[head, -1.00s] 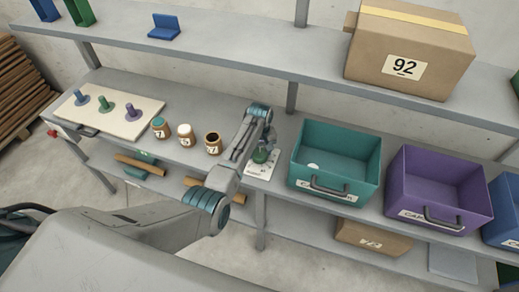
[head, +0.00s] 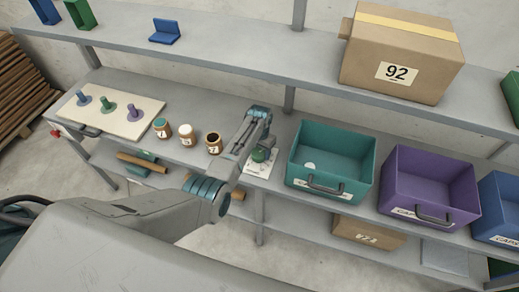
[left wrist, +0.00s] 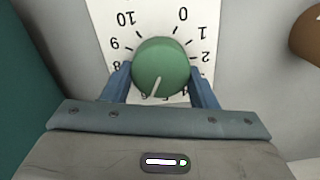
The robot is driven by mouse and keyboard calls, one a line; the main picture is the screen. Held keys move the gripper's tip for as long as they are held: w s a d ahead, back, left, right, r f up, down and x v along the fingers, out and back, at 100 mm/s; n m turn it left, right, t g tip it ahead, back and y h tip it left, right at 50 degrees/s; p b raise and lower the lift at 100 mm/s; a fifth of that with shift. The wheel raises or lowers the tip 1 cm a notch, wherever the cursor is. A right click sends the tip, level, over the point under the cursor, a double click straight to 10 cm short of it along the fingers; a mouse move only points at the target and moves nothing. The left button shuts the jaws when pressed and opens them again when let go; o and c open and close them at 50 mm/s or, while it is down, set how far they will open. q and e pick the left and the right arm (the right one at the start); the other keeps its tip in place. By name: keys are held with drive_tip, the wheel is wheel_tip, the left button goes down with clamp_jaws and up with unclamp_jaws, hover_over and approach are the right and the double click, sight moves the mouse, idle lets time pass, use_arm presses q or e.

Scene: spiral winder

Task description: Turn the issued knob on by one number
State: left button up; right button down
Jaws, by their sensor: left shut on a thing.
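A green round knob (left wrist: 161,66) with a pale pointer line sits on a white numbered dial plate (left wrist: 110,20). In the left wrist view the dial appears upside down, with 9 and 10 at left and 0, 1 and 2 at right. The pointer aims down and slightly left; the number at its tip is hidden by my gripper. My left gripper (left wrist: 161,84) has one blue finger on each side of the knob and is shut on it. In the head view the knob (head: 261,155) shows under my left gripper (head: 262,147). My right gripper is out of view.
A teal bin (head: 332,190) stands just right of the dial, then a purple bin (head: 430,205). Several jars, including a brown one (head: 213,143), stand left of it. A board with pegs (head: 140,128) lies farther left. An upper shelf (head: 235,62) runs behind.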

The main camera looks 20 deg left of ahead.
sight(260, 152)
use_arm(q)
drive_tip(key=shift+m, duration=0.4)
drive_tip(key=o, duration=1)
drive_tip(key=shift+r+b, duration=0.7)
drive_tip(key=shift+r, duration=3.05)
